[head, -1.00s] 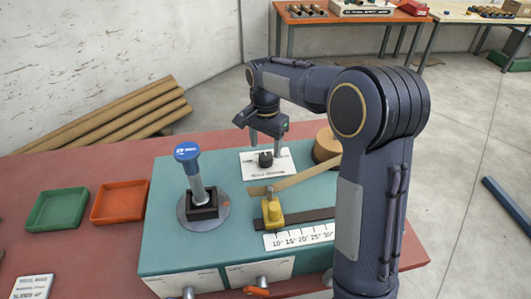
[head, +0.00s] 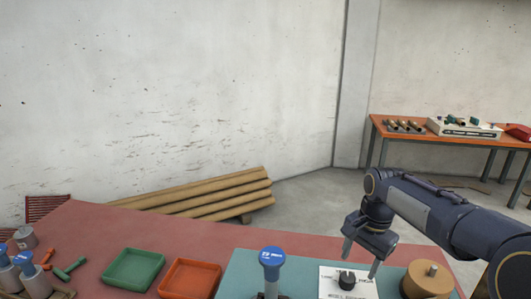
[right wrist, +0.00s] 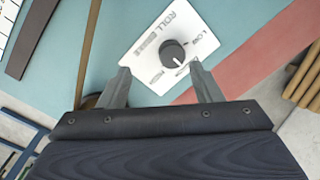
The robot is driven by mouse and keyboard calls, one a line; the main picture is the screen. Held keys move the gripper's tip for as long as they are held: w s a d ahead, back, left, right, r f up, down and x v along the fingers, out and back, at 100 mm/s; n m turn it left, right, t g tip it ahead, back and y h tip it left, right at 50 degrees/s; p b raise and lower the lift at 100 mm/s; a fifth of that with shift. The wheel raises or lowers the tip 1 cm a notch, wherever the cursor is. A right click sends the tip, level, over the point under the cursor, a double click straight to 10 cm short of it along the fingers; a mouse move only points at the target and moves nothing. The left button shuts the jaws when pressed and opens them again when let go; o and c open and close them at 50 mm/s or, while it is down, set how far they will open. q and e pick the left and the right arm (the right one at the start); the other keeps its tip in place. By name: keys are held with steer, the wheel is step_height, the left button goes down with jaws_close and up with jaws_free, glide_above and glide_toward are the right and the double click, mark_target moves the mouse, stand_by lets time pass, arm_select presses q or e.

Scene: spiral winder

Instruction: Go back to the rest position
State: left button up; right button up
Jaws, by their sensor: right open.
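My right gripper (head: 360,260) is open and empty. It hangs over the black knob (head: 346,280) on the white roll brake plate (head: 367,292) of the teal bench top (head: 240,262). In the right wrist view the gripper (right wrist: 162,88) has its two fingers apart, and the knob (right wrist: 174,53) shows beyond them, clear of both. The blue-capped post (head: 272,257) stands left of the plate, its lower part cut off by the picture edge. My left gripper is not in view.
A brown roll (head: 427,280) stands right of the plate. A green tray (head: 134,269) and an orange tray (head: 190,279) lie to the left. Blue-capped weights (head: 30,272) stand at far left. Cardboard tubes (head: 215,195) lie behind the bench. An orange table (head: 450,142) stands at the back right.

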steer(key=s+a+f+n+t+y, duration=0.1)
steer(key=s+n, duration=0.3)
steer(key=s, duration=0.8)
steer(key=s+a+f+n+t+y, duration=0.1)
steer(key=s+a+n+t, duration=0.2)
steer(key=s, duration=1)
steer(key=shift+a+f+n+t+y, duration=0.35)
steer(key=shift+n+t, duration=0.35)
steer(key=shift+n, duration=0.5)
steer(key=shift+r, duration=0.1)
